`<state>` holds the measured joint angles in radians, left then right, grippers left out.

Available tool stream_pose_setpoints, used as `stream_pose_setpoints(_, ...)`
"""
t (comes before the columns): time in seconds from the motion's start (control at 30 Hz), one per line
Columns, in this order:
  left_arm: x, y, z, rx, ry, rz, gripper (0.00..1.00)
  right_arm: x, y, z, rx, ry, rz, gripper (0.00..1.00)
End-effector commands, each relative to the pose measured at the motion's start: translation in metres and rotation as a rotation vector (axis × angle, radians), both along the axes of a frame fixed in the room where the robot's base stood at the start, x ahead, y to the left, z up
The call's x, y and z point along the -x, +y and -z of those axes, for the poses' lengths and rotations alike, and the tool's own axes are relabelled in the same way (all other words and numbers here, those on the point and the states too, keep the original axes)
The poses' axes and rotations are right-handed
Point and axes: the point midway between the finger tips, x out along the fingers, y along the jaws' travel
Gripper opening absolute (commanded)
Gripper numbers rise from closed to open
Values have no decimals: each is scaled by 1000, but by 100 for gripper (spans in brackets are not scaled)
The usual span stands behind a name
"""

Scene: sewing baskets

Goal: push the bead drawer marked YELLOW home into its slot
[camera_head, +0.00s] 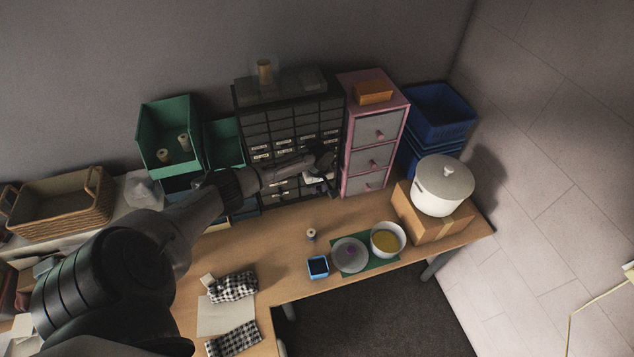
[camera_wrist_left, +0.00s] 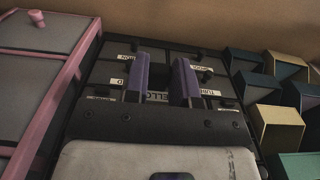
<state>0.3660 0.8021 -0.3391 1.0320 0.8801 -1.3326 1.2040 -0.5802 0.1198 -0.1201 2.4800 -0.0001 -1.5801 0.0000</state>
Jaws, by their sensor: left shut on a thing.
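The black drawer cabinet (camera_head: 292,130) stands at the back of the table, with rows of small labelled drawers. My left gripper (camera_head: 322,160) is at the lower right part of its front. In the left wrist view, the purple fingers of my left gripper (camera_wrist_left: 168,75) stand a little apart, shut on the front of the YELLOW drawer (camera_wrist_left: 160,96). Its label shows partly between the fingers, and its knob is hidden. How far this drawer stands out of its slot cannot be told. My right gripper is not in view.
A pink drawer unit (camera_head: 374,150) stands right beside the cabinet. Green bins (camera_head: 166,125) stand at its left. A white pot (camera_head: 443,190) sits on a cardboard box at right. A bowl (camera_head: 387,239) and small blue box (camera_head: 318,266) lie near the front edge.

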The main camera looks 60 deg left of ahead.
Motion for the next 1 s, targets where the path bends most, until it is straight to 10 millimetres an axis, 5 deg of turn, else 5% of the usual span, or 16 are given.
stream_pose_setpoints(1.0,7,-39,0,2,-1,1,0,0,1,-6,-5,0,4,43)
